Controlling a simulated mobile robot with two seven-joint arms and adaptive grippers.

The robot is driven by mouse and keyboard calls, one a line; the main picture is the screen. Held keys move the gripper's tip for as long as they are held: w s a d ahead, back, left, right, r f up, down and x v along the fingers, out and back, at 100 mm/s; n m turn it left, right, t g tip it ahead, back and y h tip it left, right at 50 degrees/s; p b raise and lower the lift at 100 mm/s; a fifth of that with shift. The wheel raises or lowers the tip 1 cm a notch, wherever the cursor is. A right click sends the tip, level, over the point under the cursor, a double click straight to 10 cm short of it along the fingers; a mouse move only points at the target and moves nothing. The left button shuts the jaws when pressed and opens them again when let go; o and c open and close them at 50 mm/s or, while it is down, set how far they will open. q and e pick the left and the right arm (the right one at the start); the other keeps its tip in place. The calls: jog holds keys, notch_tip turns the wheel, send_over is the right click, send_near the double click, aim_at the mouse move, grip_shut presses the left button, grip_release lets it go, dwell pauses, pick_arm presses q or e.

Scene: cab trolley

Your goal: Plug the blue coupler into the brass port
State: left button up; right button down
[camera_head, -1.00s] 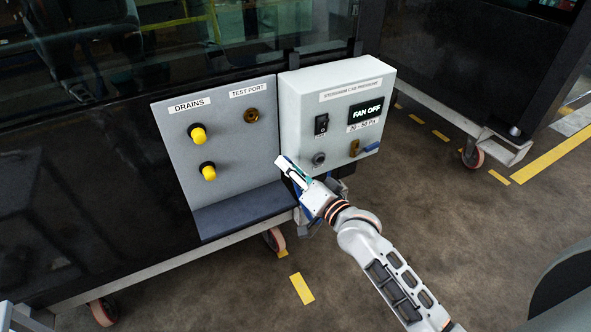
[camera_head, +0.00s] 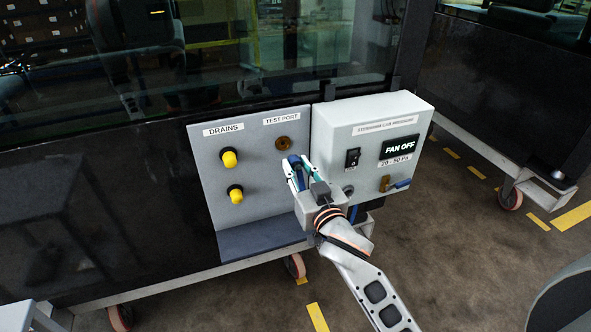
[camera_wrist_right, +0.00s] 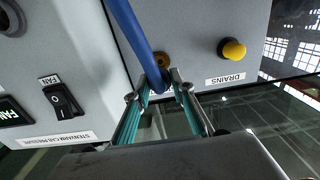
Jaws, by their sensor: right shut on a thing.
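The brass port (camera_head: 284,143) is a round fitting under the TEST PORT label on the grey panel. It also shows in the right wrist view (camera_wrist_right: 162,58), just beyond the fingertips. My right gripper (camera_head: 297,163) is shut on the blue coupler (camera_head: 295,160), just below and right of the port in the head view. In the right wrist view the coupler (camera_wrist_right: 157,82) sits between the fingertips, with a thick blue hose (camera_wrist_right: 128,25) running up from it. The coupler looks apart from the port; the exact gap cannot be told. My left gripper is not in view.
Two yellow drain caps (camera_head: 230,159) stick out left of the port. The grey control box (camera_head: 340,135) stands out to the right, with a switch and a FAN OFF display. A dark ledge (camera_head: 260,238) juts out below the panel.

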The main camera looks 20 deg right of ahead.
jog(key=shift+w, duration=0.1)
jog(key=shift+w+a+b, duration=0.1)
jog(key=shift+w+b, duration=0.9)
jog(key=shift+w, duration=1.85)
jog(key=shift+r+p, duration=0.1)
jog(key=shift+p, duration=0.25)
jog(key=shift+p, duration=0.6)
jog(key=shift+w, duration=0.5)
dwell(0.7)
jog(key=c, duration=1.6)
grip_release()
jog(key=shift+c, duration=0.2)
